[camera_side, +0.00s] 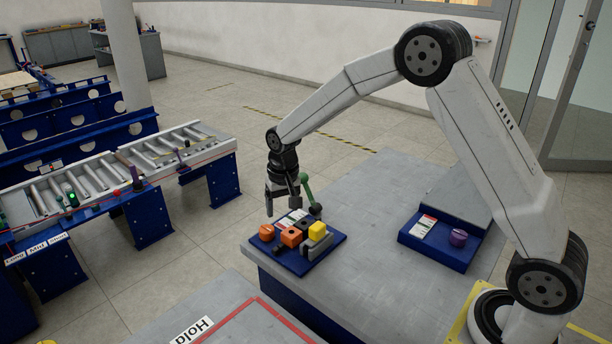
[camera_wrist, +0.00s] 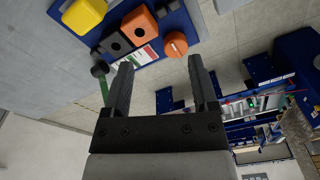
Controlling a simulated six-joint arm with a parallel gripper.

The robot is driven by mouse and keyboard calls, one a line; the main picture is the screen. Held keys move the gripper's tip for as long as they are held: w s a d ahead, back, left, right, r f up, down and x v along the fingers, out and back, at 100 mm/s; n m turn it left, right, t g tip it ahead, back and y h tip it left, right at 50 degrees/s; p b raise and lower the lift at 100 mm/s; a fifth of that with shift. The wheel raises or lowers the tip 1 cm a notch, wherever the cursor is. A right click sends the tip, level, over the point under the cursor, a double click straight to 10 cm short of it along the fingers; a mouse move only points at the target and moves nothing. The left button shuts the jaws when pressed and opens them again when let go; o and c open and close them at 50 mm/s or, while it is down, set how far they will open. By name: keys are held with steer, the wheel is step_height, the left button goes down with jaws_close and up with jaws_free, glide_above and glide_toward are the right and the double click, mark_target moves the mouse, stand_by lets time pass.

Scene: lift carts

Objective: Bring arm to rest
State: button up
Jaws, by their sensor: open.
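My gripper (camera_side: 282,198) is open, pointing down above the left part of a blue tray (camera_side: 337,238) on the grey table. In the wrist view my gripper (camera_wrist: 160,75) shows two dark fingers spread apart with nothing between them. The tray holds an orange round piece (camera_side: 266,232), an orange block (camera_side: 291,237), a yellow block (camera_side: 317,230), dark and grey parts and a white label. A green rod with a dark ball end (camera_side: 316,209) stands by the tray's back edge, close to my gripper; I cannot tell whether they touch.
A second blue tray (camera_side: 463,262) with a purple piece (camera_side: 458,238) and a label sits right on the grey table (camera_side: 385,290). A roller conveyor (camera_side: 120,172) stands at the left. A table marked "Hold" (camera_side: 215,315) is in front. The table between the trays is clear.

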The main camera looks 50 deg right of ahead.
steer(key=s+r+n+t, duration=0.1)
steer(key=s+n, duration=0.3)
steer(key=s, duration=1.8)
steer(key=shift+a+r+n+t, duration=0.3)
steer(key=shift+r+t, duration=0.05)
steer(key=shift+t, duration=0.05)
